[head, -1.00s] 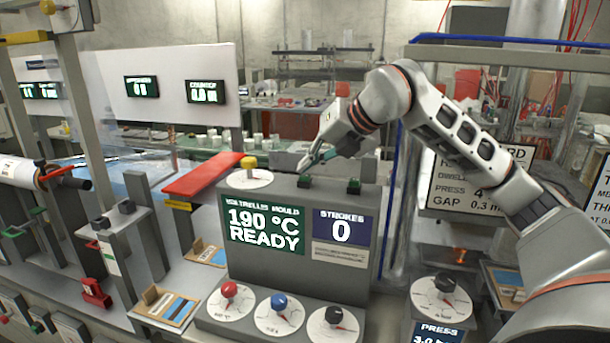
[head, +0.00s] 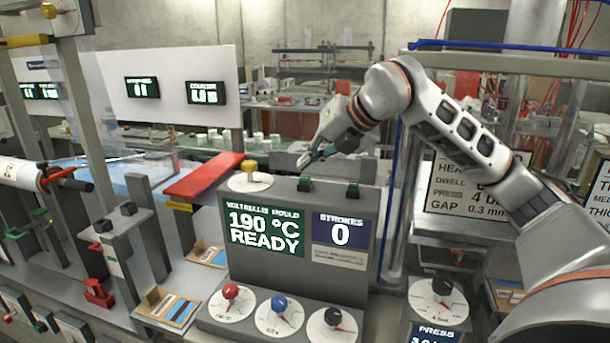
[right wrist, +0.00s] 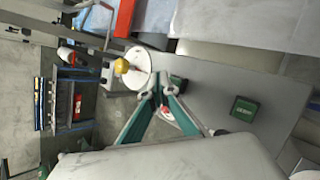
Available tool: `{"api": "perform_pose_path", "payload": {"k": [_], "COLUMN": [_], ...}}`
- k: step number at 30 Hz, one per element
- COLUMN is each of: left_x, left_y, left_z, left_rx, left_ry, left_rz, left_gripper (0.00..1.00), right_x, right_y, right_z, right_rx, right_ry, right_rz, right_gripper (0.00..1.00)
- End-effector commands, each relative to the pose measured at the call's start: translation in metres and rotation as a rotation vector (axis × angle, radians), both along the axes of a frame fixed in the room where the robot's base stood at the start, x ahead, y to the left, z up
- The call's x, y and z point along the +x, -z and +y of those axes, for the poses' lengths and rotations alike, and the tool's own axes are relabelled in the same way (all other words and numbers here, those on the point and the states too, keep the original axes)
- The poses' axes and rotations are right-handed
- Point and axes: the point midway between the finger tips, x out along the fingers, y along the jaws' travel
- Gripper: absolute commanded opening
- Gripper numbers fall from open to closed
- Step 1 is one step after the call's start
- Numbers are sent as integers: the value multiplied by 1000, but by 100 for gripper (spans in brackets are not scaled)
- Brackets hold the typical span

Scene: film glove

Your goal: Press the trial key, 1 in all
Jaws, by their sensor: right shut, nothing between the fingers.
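Two small green keys stand on top of the grey console (head: 300,210), a left one (head: 304,184) and a right one (head: 352,191). They also show in the right wrist view, one beside the fingertips (right wrist: 178,84) and one farther right (right wrist: 243,109). Their lettering is too small to read, so I cannot tell which is the trial key. My right gripper (head: 304,161) is shut and empty, its fingertips just above the left key and apart from it in the head view. The console displays read 190 °C READY and STROKES 0. My left gripper is not in view.
A yellow knob (head: 249,164) on a white dial sits left of the keys. A red lever plate (head: 204,175) is farther left. Red (head: 230,291), blue (head: 279,304) and black (head: 333,316) knobs are on the console's lower front.

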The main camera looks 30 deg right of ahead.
Motion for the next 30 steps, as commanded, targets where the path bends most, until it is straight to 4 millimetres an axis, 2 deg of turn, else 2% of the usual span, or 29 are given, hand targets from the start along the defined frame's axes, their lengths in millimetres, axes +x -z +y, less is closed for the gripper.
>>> {"api": "perform_pose_path", "payload": {"k": [8,24,30], "left_x": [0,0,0], "left_y": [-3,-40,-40], "left_z": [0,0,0], "left_rx": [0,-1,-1], "left_ry": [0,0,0], "left_rz": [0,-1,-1], "left_gripper": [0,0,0], "right_x": [0,0,0], "right_y": [-3,-48,-50], "right_z": [0,0,0], "right_rx": [0,-1,-1], "right_ry": [0,-1,-1], "right_rz": [0,0,0], "right_gripper": [0,0,0]}}
